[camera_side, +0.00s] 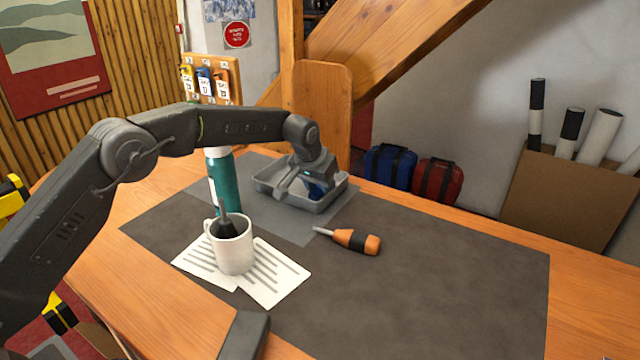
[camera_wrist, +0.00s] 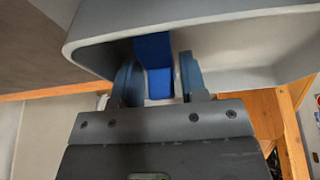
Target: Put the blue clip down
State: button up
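The blue clip (camera_wrist: 155,66) is between the two fingers of my gripper (camera_wrist: 160,80) in the wrist view. A narrow gap shows between the clip and the right finger, so my gripper looks open around it. In the side view my gripper (camera_side: 298,190) points down inside the grey tray (camera_side: 300,206), and the blue clip (camera_side: 316,189) shows low beside the fingers, partly hidden by them. The clip appears to be at the tray floor, but contact is hard to see. The tray's rim (camera_wrist: 230,17) also fills the upper wrist view.
A teal bottle (camera_side: 225,182) stands left of the tray. A white mug (camera_side: 233,248) with a dark-handled tool stands on paper sheets (camera_side: 275,275). An orange screwdriver (camera_side: 355,241) lies in front of the tray. The dark mat (camera_side: 430,290) is clear at right.

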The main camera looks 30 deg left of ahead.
jog(key=shift+r, duration=0.1)
jog(key=shift+r, duration=0.3)
jog(key=s+a+r, duration=0.2)
jog(key=s+r, duration=1)
jog(key=r, duration=0.5)
jog(key=s+a+r, duration=0.2)
jog(key=s+r, duration=0.1)
jog(key=s, duration=0.9)
jog(key=s+f, duration=0.3)
jog(key=s, duration=0.7)
jog(key=s+a+f+t, duration=0.1)
jog(key=s+f, duration=0.3)
jog(key=s, duration=0.6)
jog(key=shift+a+f, duration=0.2)
jog(key=shift+a, duration=0.1)
